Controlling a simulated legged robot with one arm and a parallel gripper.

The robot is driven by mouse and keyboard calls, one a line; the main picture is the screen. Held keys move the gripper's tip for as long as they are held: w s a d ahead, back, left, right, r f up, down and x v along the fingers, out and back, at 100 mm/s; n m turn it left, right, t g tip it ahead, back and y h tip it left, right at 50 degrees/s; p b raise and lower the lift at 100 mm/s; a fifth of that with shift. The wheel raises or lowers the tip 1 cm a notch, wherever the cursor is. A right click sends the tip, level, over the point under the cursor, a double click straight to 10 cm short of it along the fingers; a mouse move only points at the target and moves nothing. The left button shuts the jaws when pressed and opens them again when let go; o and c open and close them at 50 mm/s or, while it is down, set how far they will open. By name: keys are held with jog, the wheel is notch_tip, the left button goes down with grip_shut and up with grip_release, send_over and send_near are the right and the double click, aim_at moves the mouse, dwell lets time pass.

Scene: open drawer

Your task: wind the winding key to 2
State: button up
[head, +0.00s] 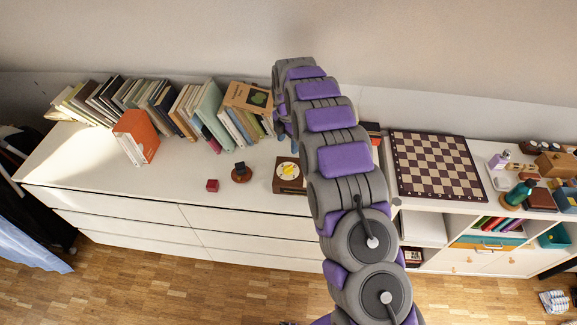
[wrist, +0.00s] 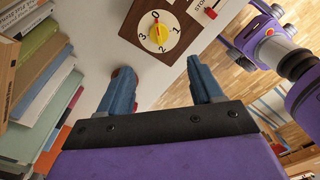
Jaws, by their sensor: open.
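The winding key (wrist: 160,33) is a yellow piece at the centre of a white dial with the numbers 0 to 3. A thin red mark on it appears to point towards the 0. The dial is on a dark brown wooden box (wrist: 184,42), which stands on the white dresser top in the head view (head: 288,187). My gripper (wrist: 159,67) is open and empty, with its two blue fingers apart and short of the box in the wrist view. In the head view my arm hides the gripper almost wholly.
A red switch (wrist: 211,12) beside partly cut-off lettering is on the same box. A row of books (head: 200,112) leans along the wall. A chessboard (head: 437,165) lies right of my arm.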

aim_at(287, 167)
notch_tip(287, 167, down, 13)
jog(key=shift+r+b, duration=0.1)
jog(key=shift+b, duration=0.65)
jog(key=shift+a+f, duration=0.2)
jog(key=shift+f, duration=0.15)
jog(key=shift+c, duration=0.3)
jog(key=c, duration=1)
